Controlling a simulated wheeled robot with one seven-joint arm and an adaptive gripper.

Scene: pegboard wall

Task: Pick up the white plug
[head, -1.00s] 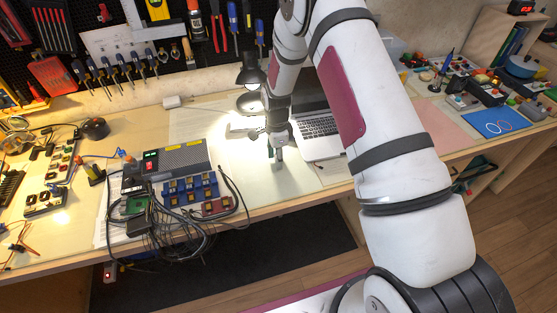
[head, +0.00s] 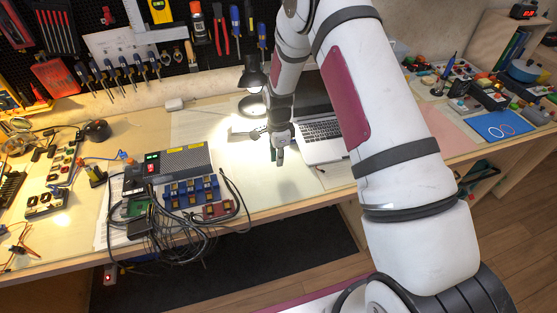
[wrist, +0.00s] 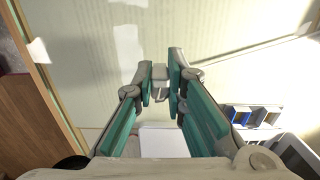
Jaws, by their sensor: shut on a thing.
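My gripper (wrist: 160,78) has its two teal-lined fingers shut on a small pale thing between the fingertips. This looks like the white plug (wrist: 159,72), mostly covered by the fingers. In the head view my gripper (head: 279,156) points down over the pale, brightly lit mat, left of the laptop. The plug is too small to make out there. I cannot tell from these frames whether it touches the mat.
A laptop (head: 320,128) stands just right of my gripper. Blue terminal blocks (head: 190,190) and a tangle of black cables (head: 180,235) lie to the left. A small white block (head: 174,104) sits by the wall. The mat around my gripper is mostly clear.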

